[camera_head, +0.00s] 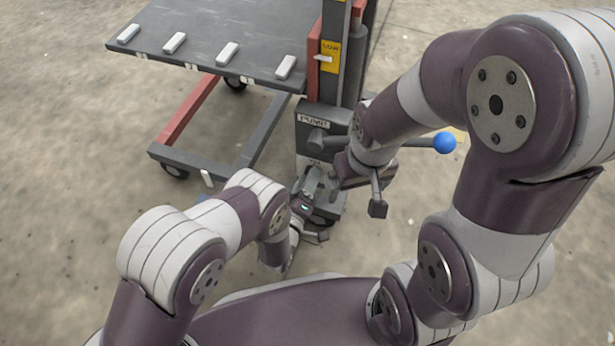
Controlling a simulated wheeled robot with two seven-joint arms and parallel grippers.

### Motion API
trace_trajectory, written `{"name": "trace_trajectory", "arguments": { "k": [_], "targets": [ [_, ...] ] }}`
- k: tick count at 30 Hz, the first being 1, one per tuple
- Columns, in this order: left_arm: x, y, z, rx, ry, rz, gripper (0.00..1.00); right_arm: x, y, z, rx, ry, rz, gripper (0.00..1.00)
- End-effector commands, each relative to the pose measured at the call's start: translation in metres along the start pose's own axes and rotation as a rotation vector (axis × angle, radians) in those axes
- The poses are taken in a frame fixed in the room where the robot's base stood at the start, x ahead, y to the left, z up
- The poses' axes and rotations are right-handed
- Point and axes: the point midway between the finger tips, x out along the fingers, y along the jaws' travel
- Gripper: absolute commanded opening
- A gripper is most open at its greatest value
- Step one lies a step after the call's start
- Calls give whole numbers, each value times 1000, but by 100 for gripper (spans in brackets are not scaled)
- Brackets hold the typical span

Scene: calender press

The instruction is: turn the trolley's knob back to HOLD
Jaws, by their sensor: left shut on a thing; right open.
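The trolley's grey pump box (322,118), labelled PUMP, stands at the foot of its mast. Small lettering on its lower front is too small to read. My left gripper (311,186) reaches up to the low front of this box and is shut on what appears to be the knob. The knob itself is hidden by the fingers, so its setting cannot be told. My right gripper (358,190) is open and empty, just right of the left gripper and in front of the box.
A lever with a blue ball (444,142) sticks out to the right behind my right arm. The trolley's dark table (210,40) carries several white blocks. The mast has a yellow label (330,47). A red and grey frame (190,110) is below. The floor at left is clear.

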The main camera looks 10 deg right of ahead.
Motion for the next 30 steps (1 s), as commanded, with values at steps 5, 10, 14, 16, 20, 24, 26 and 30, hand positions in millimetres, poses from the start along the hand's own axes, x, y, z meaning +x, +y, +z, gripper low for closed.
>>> {"name": "trace_trajectory", "arguments": {
  "k": [5,10,14,16,20,24,26,30],
  "targets": [
    [0,0,-1,-160,1,-1,12,-7,0,-1,0,0,0,94],
    [0,-1,-1,-304,1,-1,12,-11,0,-1,0,0,0,94],
    [0,-1,-1,-397,2,-1,12,-14,0,-2,0,0,0,94],
    [0,-2,-1,-438,2,-1,12,-15,0,-2,0,0,0,94],
    [0,-2,0,-502,2,-1,12,-16,0,-2,0,0,0,94],
    [0,-3,0,-549,2,-1,12,-17,0,-2,0,0,0,94],
    [0,-3,0,-561,2,-1,12,-18,0,-2,0,0,0,94],
    [0,-3,0,-580,2,-1,12,-18,0,-2,0,0,0,94]
  ]
}}
